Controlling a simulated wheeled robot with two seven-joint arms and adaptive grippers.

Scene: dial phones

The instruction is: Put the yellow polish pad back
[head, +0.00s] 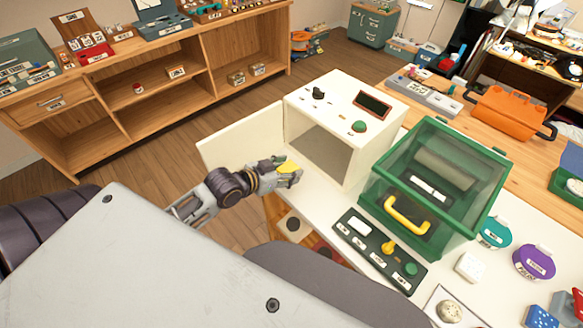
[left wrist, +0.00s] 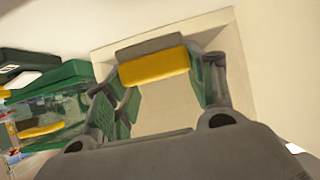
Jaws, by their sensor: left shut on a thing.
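The yellow polish pad (head: 289,166) is held by my left gripper (head: 286,172), just in front of the open white box (head: 350,115). In the left wrist view the yellow pad (left wrist: 153,65), with a grey part along its top edge, sits between the two fingers. The gripper is shut on it. The box's pale inside shows behind the pad in that view. Round teal (head: 495,234) and purple (head: 534,262) pieces with labels lie at the right of the white table. My right gripper is not in view.
The white box's door (head: 240,140) stands open to the left, close to my left arm. A green clear-sided case (head: 437,180) with a yellow handle stands to the right. A dark switch panel (head: 380,250) lies in front. A wooden shelf (head: 150,85) is far left.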

